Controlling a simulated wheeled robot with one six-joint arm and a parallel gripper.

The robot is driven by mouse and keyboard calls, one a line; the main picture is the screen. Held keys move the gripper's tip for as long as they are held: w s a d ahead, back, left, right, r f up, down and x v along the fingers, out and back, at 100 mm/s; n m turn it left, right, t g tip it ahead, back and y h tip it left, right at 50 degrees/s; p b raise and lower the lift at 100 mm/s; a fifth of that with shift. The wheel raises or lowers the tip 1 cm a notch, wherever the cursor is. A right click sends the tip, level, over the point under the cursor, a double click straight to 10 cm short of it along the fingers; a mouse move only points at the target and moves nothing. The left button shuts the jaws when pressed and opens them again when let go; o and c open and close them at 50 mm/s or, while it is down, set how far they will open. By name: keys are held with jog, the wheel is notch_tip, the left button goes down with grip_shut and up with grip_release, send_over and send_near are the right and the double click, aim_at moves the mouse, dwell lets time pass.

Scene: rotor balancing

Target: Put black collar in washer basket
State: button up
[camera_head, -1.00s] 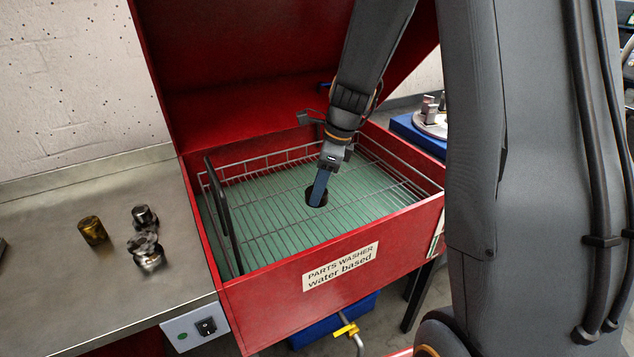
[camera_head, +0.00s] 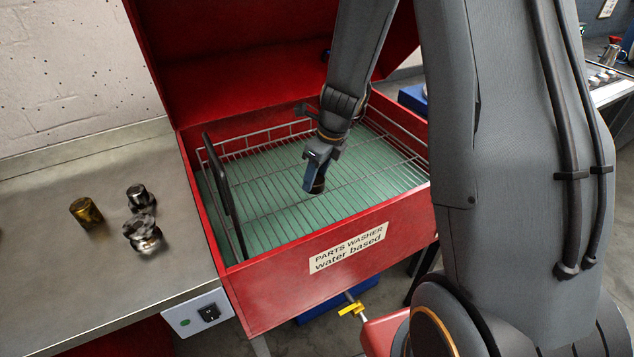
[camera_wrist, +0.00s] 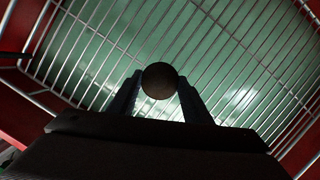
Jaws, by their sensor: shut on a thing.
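The black collar (camera_head: 317,185) is a small dark round piece. In the head view it sits at the tip of my gripper (camera_head: 314,181), inside the outline of the wire washer basket (camera_head: 262,212). In the wrist view the collar (camera_wrist: 159,80) shows end-on as a dark disc between my two fingers (camera_wrist: 160,96), which are shut on it. The basket's wires (camera_wrist: 95,50) lie behind the collar in that view, above green liquid. I cannot tell whether the collar touches the wires.
The red parts washer (camera_head: 300,285) has raised walls and an open lid (camera_head: 250,60). A steel bench (camera_head: 90,270) on the left carries a brass cylinder (camera_head: 86,212) and shiny metal parts (camera_head: 142,232).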

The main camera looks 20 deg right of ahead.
aim_at(317, 180)
jog(key=shift+f, duration=1.35)
jog(key=shift+d+f, duration=0.1)
jog(key=o, duration=1.4)
jog(key=shift+o, duration=0.2)
jog(key=v, duration=1.1)
jog(key=s+n, duration=0.5)
jog(key=n, duration=0.3)
jog(key=s+a+r+n+h, duration=0.1)
jog(key=s+n, duration=0.5)
jog(key=n, duration=0.3)
jog(key=s+a+n+g, duration=0.1)
jog(key=s+n, duration=0.4)
jog(key=n, duration=0.3)
jog(key=shift+s+a+r+n+h, duration=0.2)
jog(key=shift+r+n+h, duration=0.1)
jog(key=shift+n+h, duration=0.1)
jog(key=s+n, duration=0.1)
jog(key=n, duration=0.1)
jog(key=shift+s+n, duration=0.1)
jog(key=shift+n, duration=0.2)
